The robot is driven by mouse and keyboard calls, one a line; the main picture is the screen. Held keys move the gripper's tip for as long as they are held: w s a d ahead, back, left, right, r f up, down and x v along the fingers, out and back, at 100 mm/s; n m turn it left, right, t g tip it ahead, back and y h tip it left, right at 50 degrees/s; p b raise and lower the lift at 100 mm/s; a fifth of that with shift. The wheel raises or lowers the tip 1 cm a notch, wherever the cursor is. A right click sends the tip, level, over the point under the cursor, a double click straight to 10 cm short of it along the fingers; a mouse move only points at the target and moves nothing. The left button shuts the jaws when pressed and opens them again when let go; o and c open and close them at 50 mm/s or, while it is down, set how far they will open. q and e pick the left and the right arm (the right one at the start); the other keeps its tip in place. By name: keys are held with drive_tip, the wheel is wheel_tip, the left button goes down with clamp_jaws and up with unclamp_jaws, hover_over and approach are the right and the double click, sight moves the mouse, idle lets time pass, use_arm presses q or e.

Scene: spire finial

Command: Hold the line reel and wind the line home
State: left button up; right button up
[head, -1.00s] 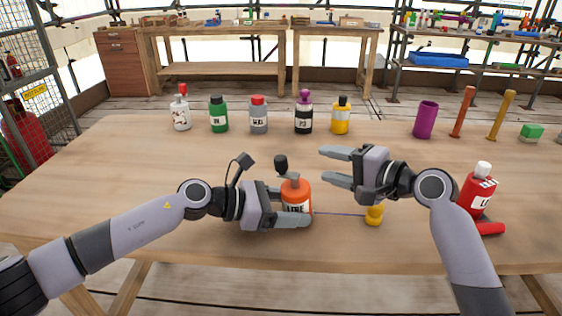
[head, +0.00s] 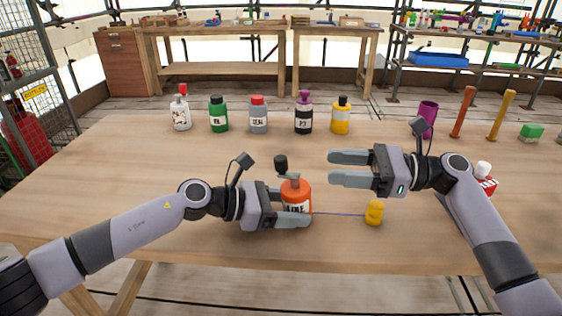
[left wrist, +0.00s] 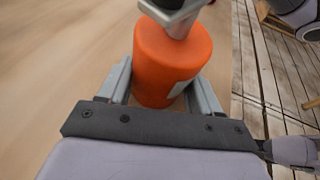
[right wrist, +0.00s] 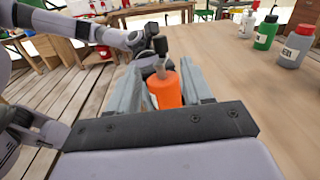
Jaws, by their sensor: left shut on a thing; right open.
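The orange line reel (head: 297,190) stands upright on the table with a white label, a grey crank arm and a black knob (head: 281,162) on top. My left gripper (head: 294,209) is shut around its body; the left wrist view shows the orange body (left wrist: 172,62) between both fingers. A thin blue line (head: 340,214) runs right from the reel to a yellow weight-like piece (head: 374,212) on the table. My right gripper (head: 349,168) is open and empty, to the right of the knob and apart from it, fingers pointing left. The right wrist view shows the reel (right wrist: 164,90) beyond the fingers.
Several bottles stand in a row at the back, including a green one (head: 218,114) and a yellow one (head: 341,115). A purple cup (head: 427,117) stands at the back right. A red-labelled bottle (head: 486,181) is partly hidden behind my right arm. The table's middle is clear.

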sight(281, 172)
drive_tip(key=a, duration=1.1)
drive_tip(key=shift+w+a, duration=0.15)
drive_tip(key=shift+w, duration=0.2)
clamp_jaws()
